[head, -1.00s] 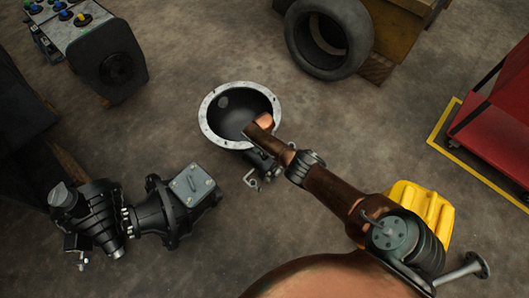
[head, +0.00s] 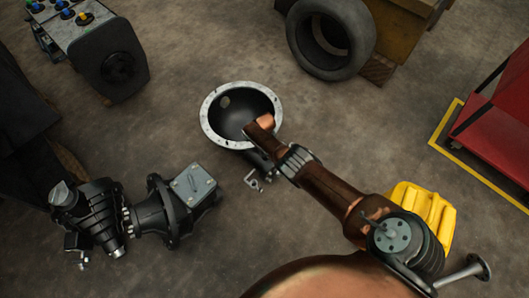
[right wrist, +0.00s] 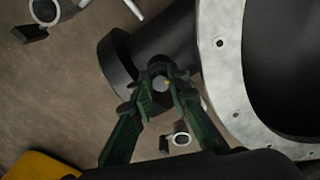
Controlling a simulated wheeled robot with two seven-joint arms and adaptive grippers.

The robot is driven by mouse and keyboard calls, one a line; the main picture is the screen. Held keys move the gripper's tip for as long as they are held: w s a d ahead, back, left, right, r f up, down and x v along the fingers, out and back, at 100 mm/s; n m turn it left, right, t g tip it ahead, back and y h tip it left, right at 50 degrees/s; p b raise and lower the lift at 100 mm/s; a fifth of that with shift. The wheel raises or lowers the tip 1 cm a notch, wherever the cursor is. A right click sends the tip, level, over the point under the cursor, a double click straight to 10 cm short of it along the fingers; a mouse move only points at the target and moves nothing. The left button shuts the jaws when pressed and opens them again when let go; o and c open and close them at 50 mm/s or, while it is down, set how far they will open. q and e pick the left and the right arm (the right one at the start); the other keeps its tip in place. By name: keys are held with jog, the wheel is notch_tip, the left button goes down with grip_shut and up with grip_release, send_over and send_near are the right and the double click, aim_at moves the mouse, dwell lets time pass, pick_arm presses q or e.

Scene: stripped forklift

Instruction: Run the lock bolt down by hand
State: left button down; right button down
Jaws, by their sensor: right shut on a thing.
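The housing (head: 208,128), a dark bowl with a pale flanged rim dotted with holes, sits on the floor in the middle of the head view. In the right wrist view its rim (right wrist: 222,80) is at the right, and a black neck (right wrist: 165,45) sticks out to the left. My right gripper (right wrist: 159,84) has its green fingers closed around a small grey bolt head (right wrist: 157,68) at this neck. I take this for the lock bolt; its shank is hidden. In the head view my forearm and wrist hide this gripper. My left gripper is not in view.
Dark gear units (head: 165,212) lie at the lower left. A tyre (head: 330,38) leans by a wooden crate at the top. A red cart (head: 492,125) stands at the right, and a yellow object (head: 420,205) lies beside my arm. A small metal fitting (right wrist: 181,138) is near the fingers.

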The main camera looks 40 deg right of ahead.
jog(key=shift+d+r+m, duration=0.1)
jog(key=shift+d+m, duration=0.1)
jog(key=shift+m, duration=1.1)
jog(key=shift+d, duration=0.1)
jog(key=c, duration=2)
grip_release()
jog(key=shift+r, duration=0.1)
jog(key=shift+c, duration=0.2)
jog(key=shift+o, duration=1)
jog(key=shift+a, duration=0.2)
